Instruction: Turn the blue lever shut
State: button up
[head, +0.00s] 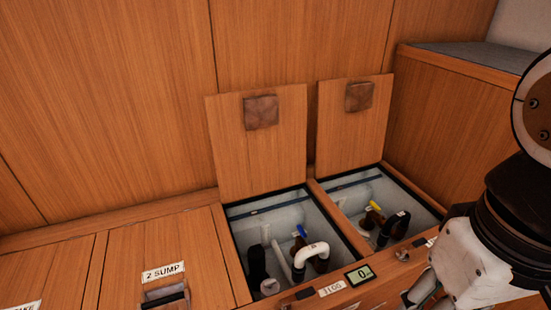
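The blue lever (302,231) is small and sits on a brownish valve in the left open compartment (236,213), behind a white curved pipe (310,250). Its lower end and part of the valve body are hidden by the pipe. My gripper (418,292) is only partly in view at the lower right, in front of the right compartment and well apart from the blue lever. Its fingertips are not clear, so I cannot tell whether it is open or shut.
A yellow lever (375,206) sits in the right open compartment (425,200), near a black hose (392,227). Two raised wooden lids (262,160) (352,130) stand behind the openings. A small display (360,275) is on the front edge. The "2 SUMP" hatch (150,240) is closed.

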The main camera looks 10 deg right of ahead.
aim_at(298, 226)
jog(key=j+z, duration=0.45)
jog(key=j, duration=0.8)
jog(key=l+u, duration=0.3)
jog(key=l, duration=0.5)
jog(key=l+u, duration=0.3)
jog(key=l, duration=0.5)
jog(key=k+l+u, duration=0.1)
jog(key=l+u, duration=0.2)
jog(key=l, duration=0.5)
jog(key=i+l, duration=0.1)
jog(key=i, duration=0.35)
jog(key=u, duration=0.6)
jog(key=k+j, duration=0.05)
jog(key=j, duration=0.05)
